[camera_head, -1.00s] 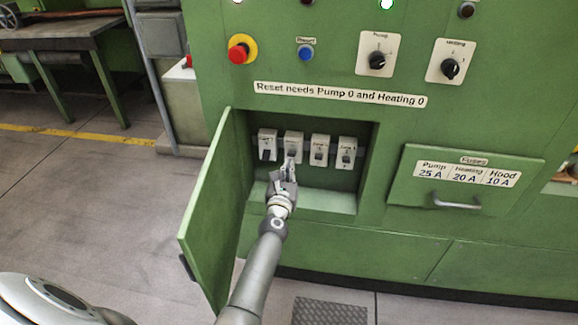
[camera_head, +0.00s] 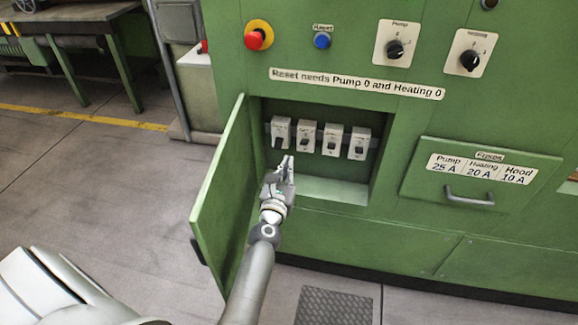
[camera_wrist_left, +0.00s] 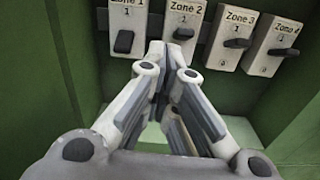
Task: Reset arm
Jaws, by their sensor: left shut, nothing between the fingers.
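My left gripper (camera_head: 285,163) is shut and empty in front of the open breaker recess in the green machine. In the left wrist view its closed fingertips (camera_wrist_left: 157,50) point between the Zone 1 breaker (camera_wrist_left: 126,28) and the Zone 2 breaker (camera_wrist_left: 184,22), with no clear contact. The Zone 1 lever looks dark and low on its breaker. The Zone 3 breaker (camera_wrist_left: 237,38) and Zone 4 breaker (camera_wrist_left: 282,46) are to the right. In the head view the breakers form a row, with Zone 1 (camera_head: 281,130) at the left. My right gripper is not in view.
The green recess door (camera_head: 222,195) hangs open just left of my left arm. A fuse drawer (camera_head: 480,180) with a handle is at the right. Above are a red button (camera_head: 254,39), a blue Reset button (camera_head: 322,40), and Pump (camera_head: 395,48) and Heating (camera_head: 470,60) knobs.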

